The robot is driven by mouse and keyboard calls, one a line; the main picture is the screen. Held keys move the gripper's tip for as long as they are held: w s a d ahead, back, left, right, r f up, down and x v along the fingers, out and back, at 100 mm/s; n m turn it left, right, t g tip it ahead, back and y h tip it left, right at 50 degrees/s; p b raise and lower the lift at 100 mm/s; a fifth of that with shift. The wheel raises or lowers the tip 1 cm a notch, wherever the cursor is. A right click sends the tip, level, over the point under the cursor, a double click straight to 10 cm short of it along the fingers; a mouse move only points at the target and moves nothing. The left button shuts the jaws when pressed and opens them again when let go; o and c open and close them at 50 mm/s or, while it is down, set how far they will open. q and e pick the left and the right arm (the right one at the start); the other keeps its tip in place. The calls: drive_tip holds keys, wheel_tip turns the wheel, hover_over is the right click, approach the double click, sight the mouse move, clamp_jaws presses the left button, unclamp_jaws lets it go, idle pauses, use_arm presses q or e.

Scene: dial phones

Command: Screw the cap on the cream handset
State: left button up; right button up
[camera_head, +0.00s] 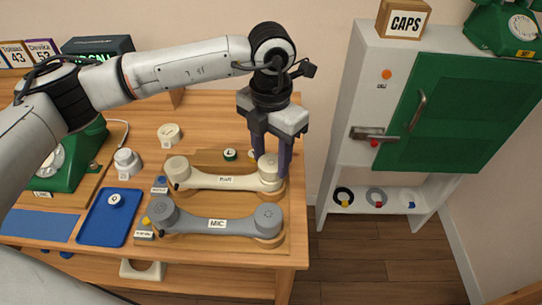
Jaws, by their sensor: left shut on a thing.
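The cream handset (225,181) lies flat on a wooden stand near the table's right side, its round ends to left and right. My left gripper (271,167) points down over its right end. Its two dark fingers stand on either side of a cream round cap (267,161) there and are shut on it. The cap sits on or right at the handset's end; its seating is partly hidden by the fingers. My right gripper is not in view.
A grey handset (218,224) lies in front of the cream one. Loose round pieces (168,133) and (127,162) stand to the left, near a blue tray (101,230) and a green phone (55,165). A white cabinet with a green door (455,115) stands at right.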

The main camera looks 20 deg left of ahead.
use_arm(q)
drive_tip(key=shift+f+b, duration=0.65)
drive_tip(key=shift+f, duration=0.1)
drive_tip(key=shift+r, duration=0.1)
drive_tip(key=o, duration=1)
wheel_tip(320, 180, up, 9)
drive_tip(key=shift+r+b, duration=0.2)
drive_tip(key=shift+b, duration=0.15)
drive_tip(key=shift+r, duration=0.45)
